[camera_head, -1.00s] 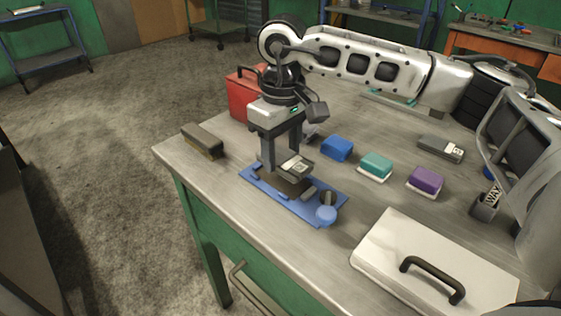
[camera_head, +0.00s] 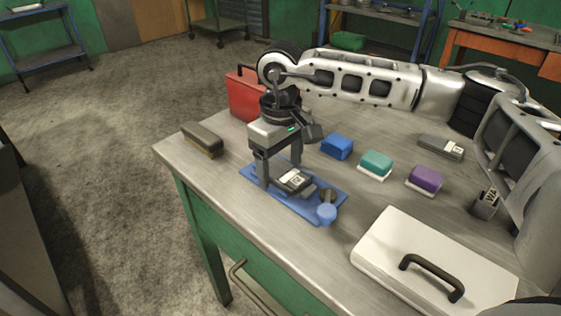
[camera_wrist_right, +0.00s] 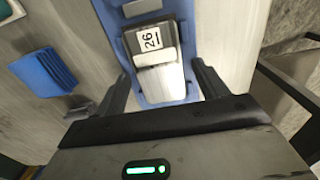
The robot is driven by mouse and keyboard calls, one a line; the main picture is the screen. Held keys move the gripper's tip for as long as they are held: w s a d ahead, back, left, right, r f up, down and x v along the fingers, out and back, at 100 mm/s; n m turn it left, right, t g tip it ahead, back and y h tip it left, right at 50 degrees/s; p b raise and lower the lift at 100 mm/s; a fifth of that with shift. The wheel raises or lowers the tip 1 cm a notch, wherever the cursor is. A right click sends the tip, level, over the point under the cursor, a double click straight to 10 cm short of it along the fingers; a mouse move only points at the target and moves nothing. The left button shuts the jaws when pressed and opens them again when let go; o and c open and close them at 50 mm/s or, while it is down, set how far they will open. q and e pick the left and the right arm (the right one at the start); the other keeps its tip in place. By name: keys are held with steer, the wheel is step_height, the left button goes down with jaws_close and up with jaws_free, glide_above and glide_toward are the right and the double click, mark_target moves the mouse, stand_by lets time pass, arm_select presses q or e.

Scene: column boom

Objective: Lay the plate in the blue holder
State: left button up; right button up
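The plate (camera_head: 293,181), a dark block with a pale label, lies low over the blue holder (camera_head: 299,208) on the workbench. In the right wrist view the plate (camera_wrist_right: 152,42) shows a "26" label and sits between the blue edges of the holder (camera_wrist_right: 116,22). My right gripper (camera_head: 281,172) is low over the holder's far-left part. In the right wrist view its fingers (camera_wrist_right: 161,74) are spread, one on each side of the plate's near end, with gaps. Whether the plate is fully seated cannot be told. My left gripper is not in view.
A brush (camera_head: 202,141) stands left of the holder and a red box (camera_head: 244,98) behind. Blue (camera_head: 337,146), teal (camera_head: 376,164) and purple (camera_head: 425,178) blocks stand to the right. A white panel with a black handle (camera_head: 432,277) lies at front right.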

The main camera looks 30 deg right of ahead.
mark_target(280, 170)
step_height(280, 170, up, 12)
steer(key=shift+r, duration=0.2)
stand_by(0.4)
